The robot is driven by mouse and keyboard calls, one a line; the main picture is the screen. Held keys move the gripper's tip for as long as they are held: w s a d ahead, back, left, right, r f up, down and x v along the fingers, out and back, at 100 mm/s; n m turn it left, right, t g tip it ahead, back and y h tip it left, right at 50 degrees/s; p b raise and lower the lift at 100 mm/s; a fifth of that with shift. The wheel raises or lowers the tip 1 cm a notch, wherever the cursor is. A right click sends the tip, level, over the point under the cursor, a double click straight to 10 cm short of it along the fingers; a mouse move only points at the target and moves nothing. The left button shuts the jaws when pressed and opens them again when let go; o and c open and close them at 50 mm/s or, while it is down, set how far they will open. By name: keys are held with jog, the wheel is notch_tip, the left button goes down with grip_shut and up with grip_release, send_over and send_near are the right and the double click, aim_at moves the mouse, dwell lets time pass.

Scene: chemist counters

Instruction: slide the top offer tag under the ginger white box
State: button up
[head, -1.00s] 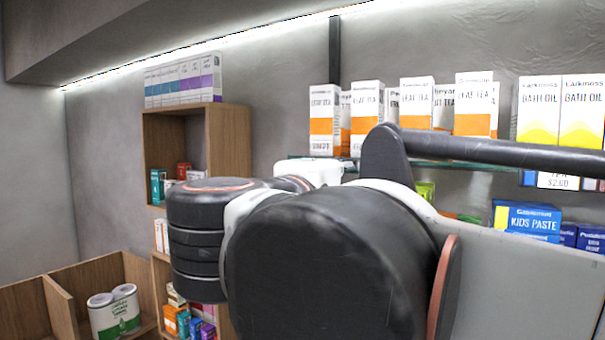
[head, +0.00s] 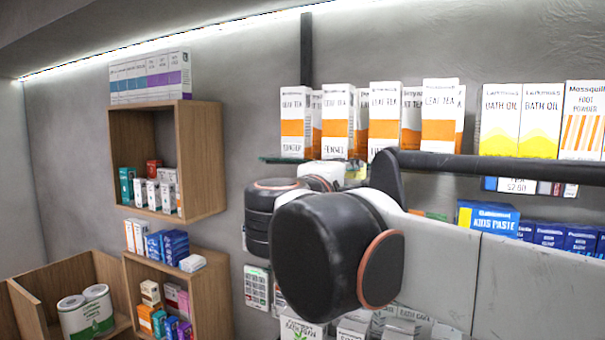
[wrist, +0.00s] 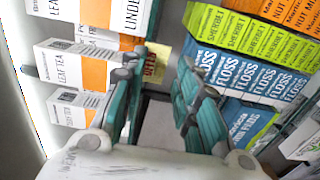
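The ginger white box (head: 295,122) appears to be the leftmost white-and-orange leaf tea box on the glass shelf in the head view; its small lettering is only partly readable. In the wrist view several white-and-orange tea boxes show at left, and I cannot tell which is ginger. A yellow offer tag (wrist: 153,68) with red letters shows just beyond my left fingertip; I cannot tell whether it touches it. My gripper (wrist: 164,76) has its teal-padded fingers apart, with a gap between them. In the head view my arm hides the gripper. No stack of tags is clearly visible.
The glass shelf (head: 275,159) bears the tea boxes. Blue floss boxes (wrist: 250,72) stand close to the right finger in the wrist view. Kids paste boxes (head: 488,217) stand lower right. Wooden cubbies (head: 212,160) with small boxes are at left.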

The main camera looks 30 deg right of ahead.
jog(key=shift+w+d, duration=0.2)
jog(key=shift+d, duration=0.05)
jog(key=shift+c, duration=0.3)
grip_shut()
jog(key=w+a+b, duration=0.3)
jog(key=w+a, duration=0.6)
jog(key=w, duration=0.2)
jog(key=shift+w+a, duration=0.3)
jog(key=shift+w, duration=0.1)
jog(key=shift+d, duration=0.1)
jog(key=shift+o, duration=0.3)
grip_release()
